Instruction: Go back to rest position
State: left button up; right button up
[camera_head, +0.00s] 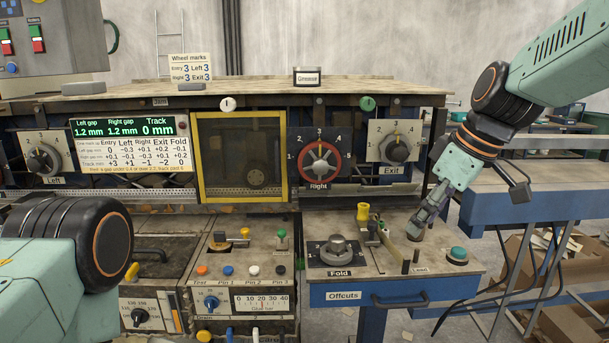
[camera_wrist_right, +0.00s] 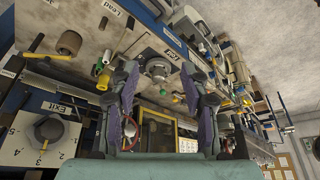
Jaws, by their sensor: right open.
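My right gripper (camera_head: 420,222) hangs at the right of the head view, fingers pointing down over the right end of the front panel, close to the lead lever. It also shows in the right wrist view (camera_wrist_right: 158,75), with its two dark fingers spread and nothing between them. The Fold knob (camera_head: 338,250) is left of it in the head view, and it appears beyond the fingers in the wrist view (camera_wrist_right: 158,68). Whether a fingertip touches the panel cannot be told. Of my left arm only a dark joint and a pale link show at lower left; its gripper is out of frame.
The machine has a red Right dial (camera_head: 319,163), an Exit dial (camera_head: 397,150), a Left dial (camera_head: 42,160), a yellow-framed window (camera_head: 240,115) and a green readout (camera_head: 124,128). A teal button (camera_head: 458,254) sits near my right gripper. A blue bench (camera_head: 530,205) stands at right.

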jog(key=s+d+f+m+g+h+b, duration=0.15)
jog(key=s+f+b, duration=0.3)
jog(key=f, duration=1.35)
jog(key=s+d+f+m+h+b, duration=0.1)
jog(key=s+f+m+b, duration=0.3)
jog(key=f, duration=1.4)
jog(key=s+f+m+g+b, duration=0.1)
jog(key=s+f+b, duration=0.3)
jog(key=s+f, duration=0.7)
jog(key=s+f+m+b, duration=0.3)
jog(key=s+f+b, duration=0.2)
jog(key=s+f, duration=0.7)
jog(key=s+h, duration=0.1)
jog(key=s, duration=0.4)
jog(key=shift+s+g, duration=0.15)
jog(key=shift+g, duration=0.2)
jog(key=shift+s+a, duration=0.1)
